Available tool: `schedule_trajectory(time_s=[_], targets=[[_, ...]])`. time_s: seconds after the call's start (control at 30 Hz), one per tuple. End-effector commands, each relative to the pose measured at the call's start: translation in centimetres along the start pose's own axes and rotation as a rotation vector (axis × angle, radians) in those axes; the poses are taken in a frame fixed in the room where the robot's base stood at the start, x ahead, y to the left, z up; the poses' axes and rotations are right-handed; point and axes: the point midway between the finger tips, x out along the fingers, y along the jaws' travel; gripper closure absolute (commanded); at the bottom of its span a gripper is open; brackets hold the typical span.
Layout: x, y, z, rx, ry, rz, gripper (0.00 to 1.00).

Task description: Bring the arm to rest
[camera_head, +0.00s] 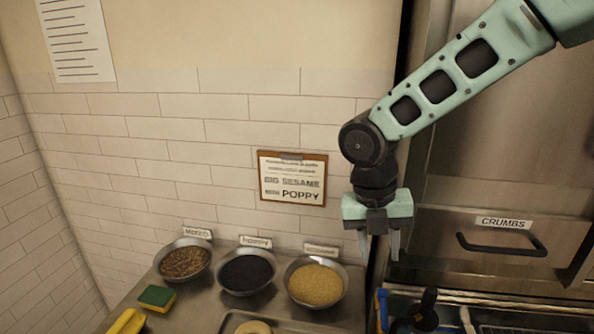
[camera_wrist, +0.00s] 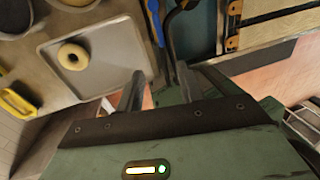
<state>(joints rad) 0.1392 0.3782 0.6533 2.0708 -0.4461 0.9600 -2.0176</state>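My gripper (camera_head: 379,246) hangs pointing down in the head view, to the right of the bowls and in front of the steel cabinet. In the wrist view its two fingers (camera_wrist: 158,92) stand apart with nothing between them. The gripper is open and empty, clear of the counter. A bagel (camera_wrist: 73,57) lies on a metal tray (camera_wrist: 112,72) in the wrist view. Only the top of the bagel (camera_head: 253,327) shows at the bottom edge of the head view.
Bowls of mixed seeds (camera_head: 184,261), poppy (camera_head: 247,272) and sesame (camera_head: 316,284) stand along the wall. A green and yellow sponge (camera_head: 157,298) lies at the left. A drawer handle (camera_head: 502,245) juts out at the right, above a bin holding dark-handled tools (camera_head: 424,312).

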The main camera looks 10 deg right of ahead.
Motion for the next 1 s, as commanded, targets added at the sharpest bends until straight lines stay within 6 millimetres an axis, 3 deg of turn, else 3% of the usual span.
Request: schedule_trajectory(time_s=[0.17, 0.6, 0.8, 1.0], targets=[[1.8, 1.1, -4.3, 0.322, 0.006, 0.022, 0.63], [6.7, 1.4, -16.3, 1.508, 0.131, 0.111, 0.63], [8.4, 0.9, -19.6, 1.933, 0.226, 0.123, 0.63], [8.9, 0.6, -20.7, 2.108, 0.273, 0.119, 0.63]])
